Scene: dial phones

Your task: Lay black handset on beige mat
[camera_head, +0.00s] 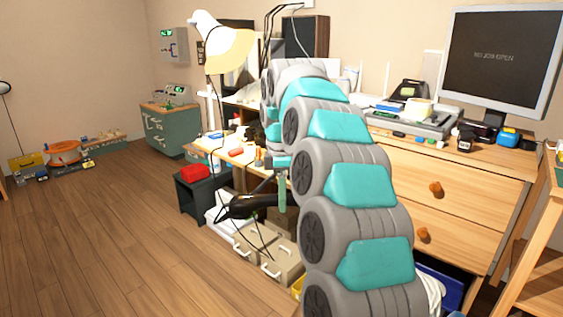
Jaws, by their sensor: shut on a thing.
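The black handset (247,206) hangs in the air, lying roughly level, in front of the desk and above the beige boxes on the floor. Thin dark cords show around it. My gripper (270,187) is at the handset's right end, shut on it. My arm hides part of the gripper and much of the desk behind. I cannot make out the beige mat for certain; it may be hidden behind my arm or among the clutter on the desk.
A cluttered low desk (236,152) stands behind the handset. A black stand with a red item (193,173) is to its left. Beige boxes (272,258) lie below. A lamp (222,45) rises above. A wooden drawer unit (450,190) stands right. Open floor lies left.

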